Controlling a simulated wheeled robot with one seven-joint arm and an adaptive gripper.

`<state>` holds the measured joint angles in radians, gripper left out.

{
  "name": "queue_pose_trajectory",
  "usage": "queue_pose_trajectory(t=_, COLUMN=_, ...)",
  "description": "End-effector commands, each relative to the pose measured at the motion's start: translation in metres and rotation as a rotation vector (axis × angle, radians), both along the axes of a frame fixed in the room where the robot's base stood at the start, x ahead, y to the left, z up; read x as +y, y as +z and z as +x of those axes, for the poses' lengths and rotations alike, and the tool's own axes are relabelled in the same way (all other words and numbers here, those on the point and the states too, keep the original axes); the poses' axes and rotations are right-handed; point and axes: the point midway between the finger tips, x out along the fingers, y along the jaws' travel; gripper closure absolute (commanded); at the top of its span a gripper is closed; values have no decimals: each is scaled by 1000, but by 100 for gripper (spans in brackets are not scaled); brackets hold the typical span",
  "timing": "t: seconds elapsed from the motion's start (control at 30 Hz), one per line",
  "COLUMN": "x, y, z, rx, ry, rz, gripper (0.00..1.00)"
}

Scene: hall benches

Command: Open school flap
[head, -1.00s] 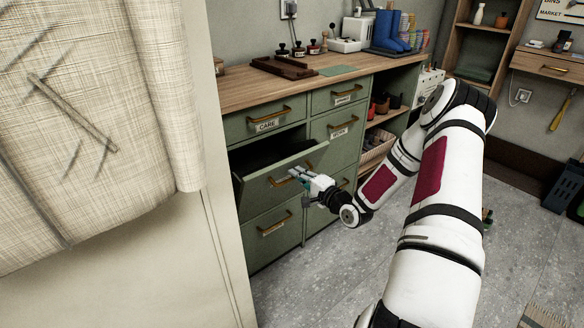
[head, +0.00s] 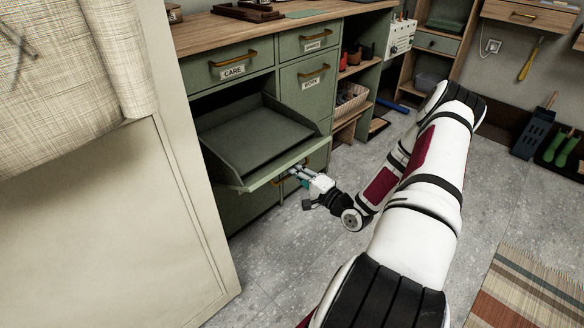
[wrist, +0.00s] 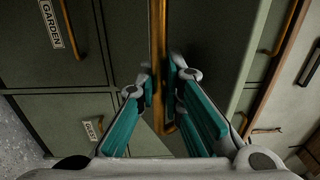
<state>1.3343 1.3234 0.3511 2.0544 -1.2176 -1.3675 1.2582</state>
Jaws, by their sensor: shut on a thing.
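The green flap (head: 258,138) sits in the left column of the cabinet, below the drawer labelled CARE. It is tipped down and outward to nearly level, and its dark inner face with raised sides shows in the head view. Its own label is not in sight. My gripper (head: 294,173) is at the flap's outer edge, shut on the brass bar handle. In the wrist view the handle (wrist: 158,50) runs upright between the teal-padded fingers (wrist: 163,92).
The CARE drawer (head: 231,70) and the WORK front (head: 312,82) are closed. A pale panel (head: 90,215) stands close on the left. Open grey floor (head: 420,265) lies at right, with a striped rug (head: 525,290). A basket (head: 350,98) sits on the shelf.

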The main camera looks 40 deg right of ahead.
Motion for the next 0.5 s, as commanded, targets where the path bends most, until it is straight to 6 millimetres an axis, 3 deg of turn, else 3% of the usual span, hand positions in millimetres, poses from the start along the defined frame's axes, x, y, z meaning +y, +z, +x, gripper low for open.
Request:
queue_pose_trajectory(t=0.43, x=-1, y=0, z=-1, rx=-3, ry=-2, rz=-3, gripper=100)
queue_pose_trajectory(t=0.47, x=-1, y=0, z=-1, rx=-3, ry=-2, rz=-3, gripper=85)
queue_pose_trajectory(t=0.5, x=-1, y=0, z=-1, rx=-3, ry=-2, rz=-3, gripper=83)
